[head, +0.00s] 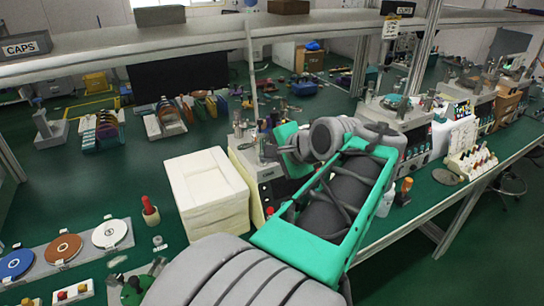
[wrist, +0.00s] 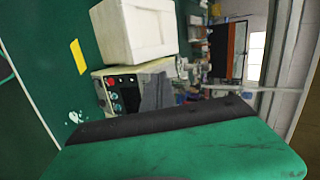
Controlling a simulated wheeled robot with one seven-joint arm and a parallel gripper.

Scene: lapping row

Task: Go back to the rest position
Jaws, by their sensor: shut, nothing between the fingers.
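My arm reaches up and away from the bottom of the head view, its green and grey links folded at the elbow. My gripper (wrist: 165,122) shows as a green body with a dark edge across the bottom of the wrist view. It is shut, with nothing held. In the head view its green end (head: 290,146) is beside a bench machine (head: 268,176), over the green worktop; its fingertips are not clear there. In the wrist view the machine's control panel (wrist: 122,93) lies just beyond the gripper; I cannot tell the exact gap.
A stack of white boxes (head: 206,190) stands left of my arm and also shows in the wrist view (wrist: 137,28). An overhead shelf (head: 170,38) crosses above. Floor at right (head: 460,260) is clear.

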